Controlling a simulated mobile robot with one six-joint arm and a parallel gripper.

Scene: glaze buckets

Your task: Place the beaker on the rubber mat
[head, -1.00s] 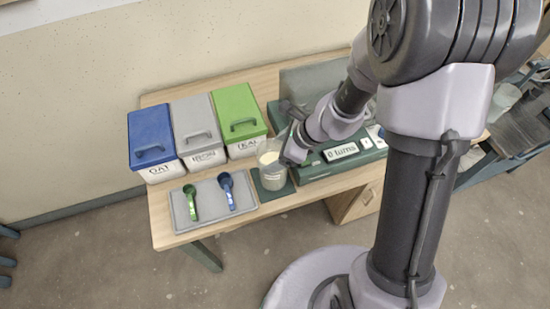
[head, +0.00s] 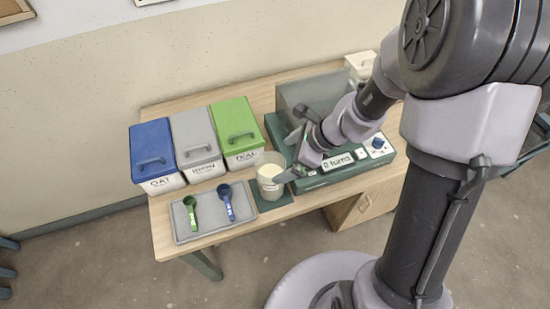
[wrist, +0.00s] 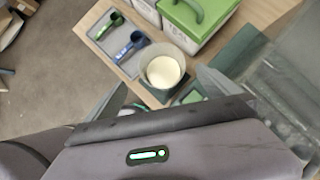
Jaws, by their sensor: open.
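The clear beaker (head: 270,176) holds pale cream contents and stands upright on the dark green rubber mat (head: 285,198), between the scoop tray and the green machine. My gripper (head: 292,159) is open and empty, just right of the beaker, with one finger low near the beaker's side. In the wrist view the beaker (wrist: 162,75) appears beyond and between the two spread fingers, with a gap to each. Part of the mat is hidden under the beaker and behind my finger.
A grey tray (head: 181,231) with a green scoop (head: 189,212) and a blue scoop (head: 227,202) lies to the left. Blue (head: 152,145), grey (head: 195,138) and green (head: 237,127) lidded bins stand behind. The green machine (head: 322,180) stands close on the right.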

